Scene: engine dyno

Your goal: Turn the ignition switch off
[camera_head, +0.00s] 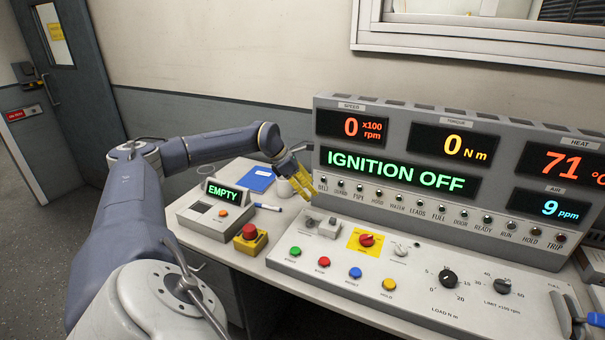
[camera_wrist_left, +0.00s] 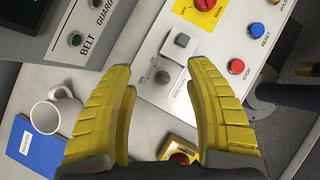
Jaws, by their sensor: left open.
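In the head view this knob (camera_head: 310,222) lies just below my left gripper (camera_head: 303,188). A grey square block (camera_wrist_left: 182,40) sits beside it. In the left wrist view my left gripper (camera_wrist_left: 160,72) is open, its yellow fingers apart and empty, with the knob seen between the tips. I see no clear contact. The green display (camera_head: 395,172) reads IGNITION OFF. A yellow-tipped dark part (camera_wrist_left: 307,69), possibly my right gripper, shows at the wrist view's edge.
The panel also holds a red knob on a yellow plate (camera_head: 366,240) and several coloured buttons. An emergency-stop box (camera_head: 250,239), an EMPTY display unit (camera_head: 215,208), a blue notebook (camera_head: 257,179) and a white mug (camera_wrist_left: 56,112) stand on the left of the bench.

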